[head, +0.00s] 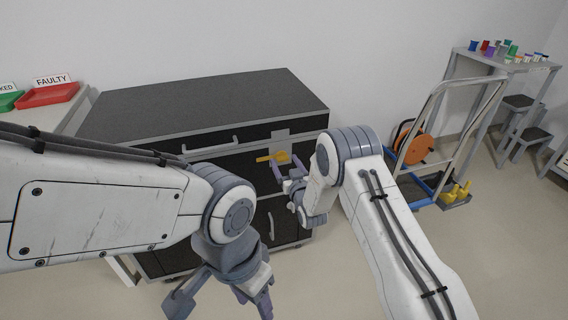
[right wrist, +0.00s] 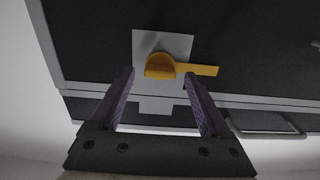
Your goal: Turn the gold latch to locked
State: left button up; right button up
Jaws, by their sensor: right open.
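The gold latch (head: 272,157) is on a light grey plate on the front of the black cabinet, near its upper right. Its lever lies roughly level and points left in the head view. In the right wrist view, the latch (right wrist: 162,66) shows a rounded knob with its lever pointing right. My right gripper (head: 289,172) is open and empty, close in front of the latch. In the right wrist view, the knob shows just beyond the fingertips and between them, while the lever reaches past the right finger. My left gripper (head: 222,302) is open and empty, low in front of the cabinet.
The black cabinet (head: 200,105) has a grey bar handle (head: 210,144) left of the latch. A table with a red tray (head: 48,95) and a green tray (head: 10,101) stands at the left. A trolley (head: 440,150) stands on the floor at the right.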

jog(key=shift+w+a, duration=0.15)
jog(key=shift+w, duration=0.35)
grip_shut()
dwell(1.2)
